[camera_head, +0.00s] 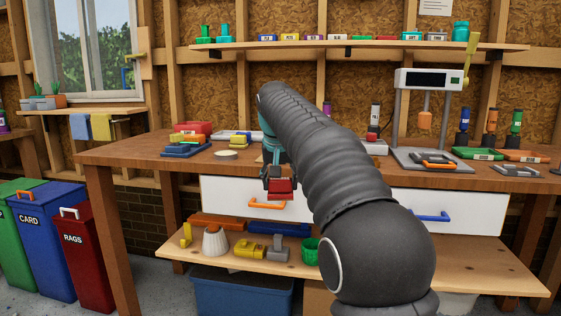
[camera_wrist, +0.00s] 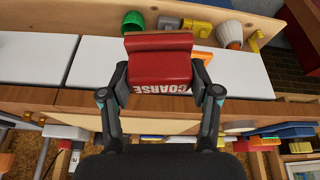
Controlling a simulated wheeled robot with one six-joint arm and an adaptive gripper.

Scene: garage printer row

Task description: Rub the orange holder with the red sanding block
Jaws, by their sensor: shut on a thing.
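My gripper (camera_head: 279,176) is shut on a red sanding block (camera_head: 282,189). In the wrist view my gripper's two fingers (camera_wrist: 161,85) pinch the block (camera_wrist: 160,68) from both sides, and its face reads COARSE. The block is in the air at the bench's front edge, before the white drawer. An orange piece (camera_head: 437,159) lies on the printer's bed to the right, apart from the block; it may be the orange holder, but I cannot tell for sure. Part of the bench behind my arm is hidden.
The wooden bench (camera_head: 130,158) carries a printer (camera_head: 429,78), a green tray (camera_head: 477,153) and an orange tray (camera_head: 525,156) at right. A red box (camera_head: 194,127) stands at left. An orange drawer handle (camera_head: 267,205) sits close to the block. The lower shelf (camera_head: 340,268) holds several parts.

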